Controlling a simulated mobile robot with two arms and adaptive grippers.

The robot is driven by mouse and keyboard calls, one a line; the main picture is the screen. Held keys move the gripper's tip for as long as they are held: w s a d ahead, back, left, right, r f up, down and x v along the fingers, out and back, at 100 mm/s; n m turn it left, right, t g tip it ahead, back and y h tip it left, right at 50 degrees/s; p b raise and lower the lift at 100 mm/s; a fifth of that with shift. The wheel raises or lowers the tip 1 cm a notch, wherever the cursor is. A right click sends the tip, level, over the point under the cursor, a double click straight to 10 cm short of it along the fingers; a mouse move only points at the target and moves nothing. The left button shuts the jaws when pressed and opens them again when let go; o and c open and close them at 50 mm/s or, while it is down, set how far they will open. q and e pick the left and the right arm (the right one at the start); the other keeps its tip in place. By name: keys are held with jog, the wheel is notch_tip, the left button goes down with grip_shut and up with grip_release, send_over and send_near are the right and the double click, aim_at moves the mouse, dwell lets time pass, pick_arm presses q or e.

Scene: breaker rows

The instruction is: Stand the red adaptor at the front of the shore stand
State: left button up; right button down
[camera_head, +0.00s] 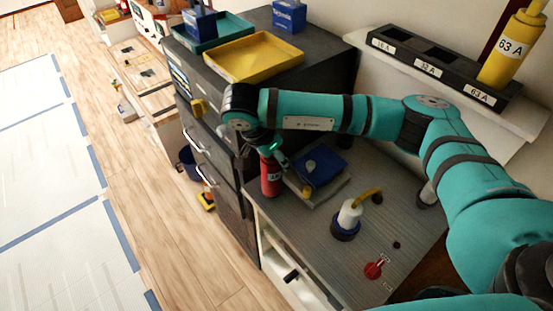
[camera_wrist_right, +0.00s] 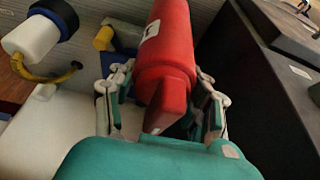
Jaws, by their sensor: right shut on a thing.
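The red adaptor (camera_head: 270,176) is a red cylinder with a small white label. It hangs roughly upright below my right gripper (camera_head: 268,145), at the left edge of a grey ridged counter (camera_head: 318,232). Whether its base touches the counter I cannot tell. In the right wrist view the red adaptor (camera_wrist_right: 170,55) sits between both fingers of my right gripper (camera_wrist_right: 165,100), which is shut on it. No label in view names the shore stand. My left gripper is not in view.
A blue box (camera_head: 320,165) on a grey base stands beside the adaptor. A white-and-blue plug (camera_head: 347,220) and red knob (camera_head: 373,269) are on the counter. A dark cabinet bears a yellow tray (camera_head: 254,76). A black rack (camera_head: 440,65) holds a yellow adaptor (camera_head: 511,48).

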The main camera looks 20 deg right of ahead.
notch_tip(320, 180, down, 2)
jog(key=shift+p, duration=0.45)
jog(key=shift+f+b, duration=0.3)
jog(key=c, duration=0.6)
grip_release()
jog(key=shift+r, duration=0.15)
jog(key=shift+a+r, duration=0.1)
jog(key=shift+r, duration=0.05)
jog(key=b+v, duration=0.3)
jog(key=v, duration=0.7)
jog(key=shift+s+a+r, duration=0.1)
jog(key=shift+a+r, duration=0.05)
jog(key=shift+r, duration=0.15)
jog(key=shift+s+a+r, duration=0.15)
jog(key=shift+r, duration=0.3)
